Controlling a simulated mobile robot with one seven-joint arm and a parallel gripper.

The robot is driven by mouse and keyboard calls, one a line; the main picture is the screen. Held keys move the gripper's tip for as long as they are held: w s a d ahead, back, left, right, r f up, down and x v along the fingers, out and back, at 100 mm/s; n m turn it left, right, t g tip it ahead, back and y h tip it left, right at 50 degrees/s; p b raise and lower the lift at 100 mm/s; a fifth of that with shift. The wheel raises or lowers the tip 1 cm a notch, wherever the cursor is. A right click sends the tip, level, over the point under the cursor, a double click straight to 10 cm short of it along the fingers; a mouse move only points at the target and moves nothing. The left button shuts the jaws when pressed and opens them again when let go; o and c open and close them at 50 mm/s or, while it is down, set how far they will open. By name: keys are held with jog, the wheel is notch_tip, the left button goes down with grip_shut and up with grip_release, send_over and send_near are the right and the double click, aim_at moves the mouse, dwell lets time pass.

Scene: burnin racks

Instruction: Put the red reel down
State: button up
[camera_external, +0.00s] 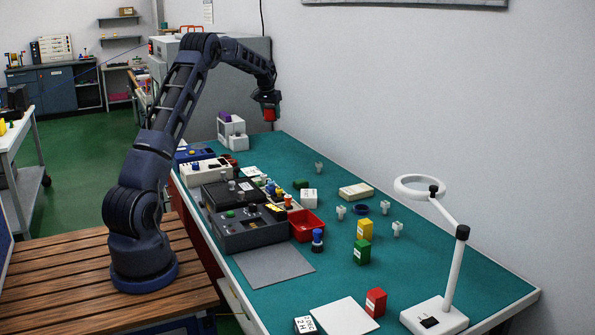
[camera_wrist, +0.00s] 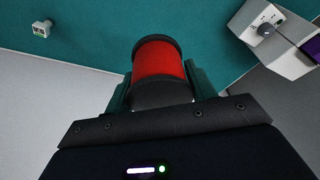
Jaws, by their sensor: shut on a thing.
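The red reel (camera_wrist: 160,62) has dark end flanges and sits between the fingers of my gripper (camera_wrist: 160,92) in the wrist view. The fingers are shut on its sides. In the external view the reel (camera_external: 269,114) hangs below my gripper (camera_external: 267,103), well above the far end of the green-topped bench (camera_external: 300,155). Nothing shows touching the reel from below.
A white device with a purple part (camera_external: 232,132) stands at the bench's far left corner, near my gripper. A blue box (camera_external: 195,153), a red bin (camera_external: 306,226) and several small blocks lie nearer. The green surface at the far right is mostly clear.

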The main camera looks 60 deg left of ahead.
jog(key=n, duration=0.1)
send_over(281, 170)
jog(key=f, duration=2)
jog(key=shift+s+d, duration=0.2)
jog(key=shift+d, duration=0.15)
jog(key=shift+f, duration=0.1)
jog(key=o, duration=1.2)
jog(key=v, duration=1.2)
jog(key=shift+d, duration=0.2)
jog(key=shift+r, duration=0.2)
